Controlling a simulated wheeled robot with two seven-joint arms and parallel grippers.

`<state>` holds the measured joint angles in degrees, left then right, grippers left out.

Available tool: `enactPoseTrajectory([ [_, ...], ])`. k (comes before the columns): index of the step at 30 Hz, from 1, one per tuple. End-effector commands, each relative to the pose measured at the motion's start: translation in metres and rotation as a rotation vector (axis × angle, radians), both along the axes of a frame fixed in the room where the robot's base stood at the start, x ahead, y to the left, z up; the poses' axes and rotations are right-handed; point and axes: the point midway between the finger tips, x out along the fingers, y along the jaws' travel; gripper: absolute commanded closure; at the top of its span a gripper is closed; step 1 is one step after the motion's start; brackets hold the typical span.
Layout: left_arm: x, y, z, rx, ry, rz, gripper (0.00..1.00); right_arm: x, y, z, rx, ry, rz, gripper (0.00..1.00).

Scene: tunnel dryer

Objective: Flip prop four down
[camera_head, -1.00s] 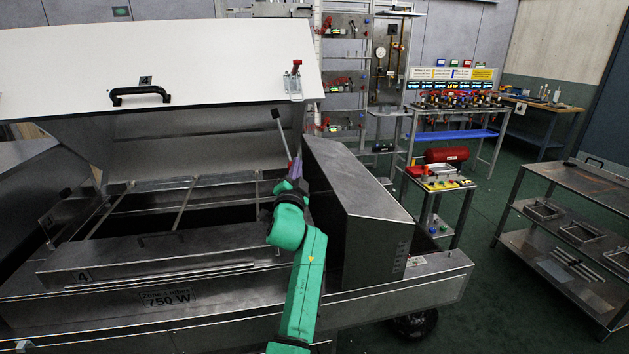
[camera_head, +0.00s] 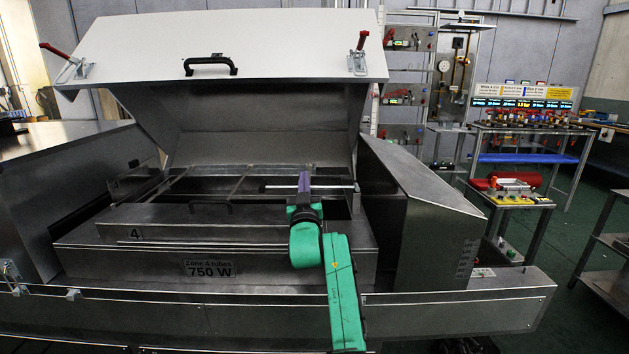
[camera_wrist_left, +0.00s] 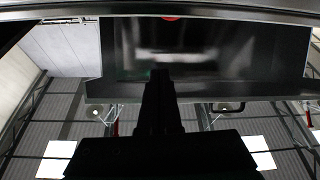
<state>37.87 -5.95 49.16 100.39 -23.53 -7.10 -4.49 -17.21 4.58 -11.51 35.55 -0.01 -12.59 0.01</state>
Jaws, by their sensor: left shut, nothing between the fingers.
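The prop (camera_head: 335,187), a thin metal rod, lies almost level across the dryer opening, passing by the fingertips of my left gripper (camera_head: 304,182). My left gripper is shut and empty; its purple fingers point away over the opening. I cannot tell whether they touch the rod. The white-fronted lid (camera_head: 230,45) stands raised above the opening. In the left wrist view the dark gripper (camera_wrist_left: 160,78) points up towards a shiny metal panel (camera_wrist_left: 235,55). My right gripper is out of view.
The zone 4 housing (camera_head: 100,245) lies in front of the opening. A sloped metal cover (camera_head: 415,200) stands close right of my left arm. Red-handled latches (camera_head: 357,55) sit on the lid. A trolley with a red cylinder (camera_head: 512,184) stands further right.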

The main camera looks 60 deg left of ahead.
Motion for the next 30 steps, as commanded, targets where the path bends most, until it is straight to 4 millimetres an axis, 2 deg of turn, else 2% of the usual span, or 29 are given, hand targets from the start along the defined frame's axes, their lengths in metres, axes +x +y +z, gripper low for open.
enactPoseTrajectory([
  [1, -0.002, 0.001, -0.011, -0.022, -0.032, 0.000, 1.00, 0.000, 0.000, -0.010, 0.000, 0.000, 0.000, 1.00],
  [3, -0.005, 0.003, -0.018, -0.050, -0.074, -0.001, 1.00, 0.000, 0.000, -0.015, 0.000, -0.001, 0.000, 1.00],
  [12, -0.011, 0.007, -0.040, -0.074, -0.106, 0.000, 1.00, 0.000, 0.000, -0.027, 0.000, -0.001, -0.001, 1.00],
  [30, -0.012, 0.008, -0.045, -0.073, -0.105, 0.000, 1.00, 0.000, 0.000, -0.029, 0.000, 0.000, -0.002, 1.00],
])
